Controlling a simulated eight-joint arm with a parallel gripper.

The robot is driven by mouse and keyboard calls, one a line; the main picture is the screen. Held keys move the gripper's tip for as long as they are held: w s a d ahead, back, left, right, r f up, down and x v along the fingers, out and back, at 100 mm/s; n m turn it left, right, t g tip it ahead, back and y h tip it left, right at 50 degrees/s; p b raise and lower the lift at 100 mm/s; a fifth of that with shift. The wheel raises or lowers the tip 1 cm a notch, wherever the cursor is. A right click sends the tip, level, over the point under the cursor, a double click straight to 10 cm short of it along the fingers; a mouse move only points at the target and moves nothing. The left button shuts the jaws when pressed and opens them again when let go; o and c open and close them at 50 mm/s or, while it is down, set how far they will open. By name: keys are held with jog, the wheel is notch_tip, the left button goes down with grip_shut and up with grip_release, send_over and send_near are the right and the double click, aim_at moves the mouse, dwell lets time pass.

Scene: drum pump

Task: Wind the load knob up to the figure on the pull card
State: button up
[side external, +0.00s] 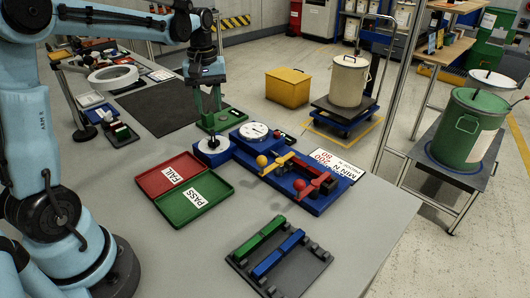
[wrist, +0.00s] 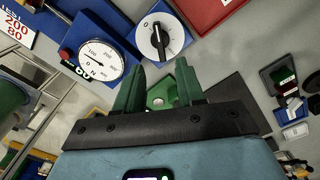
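The load knob is a white disc with a black bar grip on a blue block; it shows in the wrist view (wrist: 155,38) at upper middle and in the side view (side external: 213,146). The bar stands roughly upright in the wrist view. A white dial gauge (wrist: 100,62) sits beside it. The gauge's exact reading is too small to tell. The pull card (wrist: 14,24) shows 200 and 80; it lies behind the blue fixture in the side view (side external: 338,165).
A red FAIL tray (side external: 150,181) and a green PASS tray (side external: 218,204) lie left of the blue fixture (side external: 316,207), which carries yellow and red parts. A dark rack (side external: 300,276) with green and blue bars is in front. A dark mat (side external: 158,104) lies left of my gripper.

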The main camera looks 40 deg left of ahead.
jog(key=shift+r, duration=1.65)
jog(key=s+d+f+m+t, duration=0.1)
jog(key=s+d+m+t, duration=0.2)
jog(key=s+d+m, duration=0.2)
jog(key=s+d+f+m+t, duration=0.2)
jog(key=s+d+m+t, duration=0.2)
jog(key=d, duration=0.6)
jog(key=shift+s+f+m, duration=0.3)
jog(key=shift+s+m, duration=0.25)
jog(key=shift+m, duration=0.65)
jog(key=shift+o, duration=0.2)
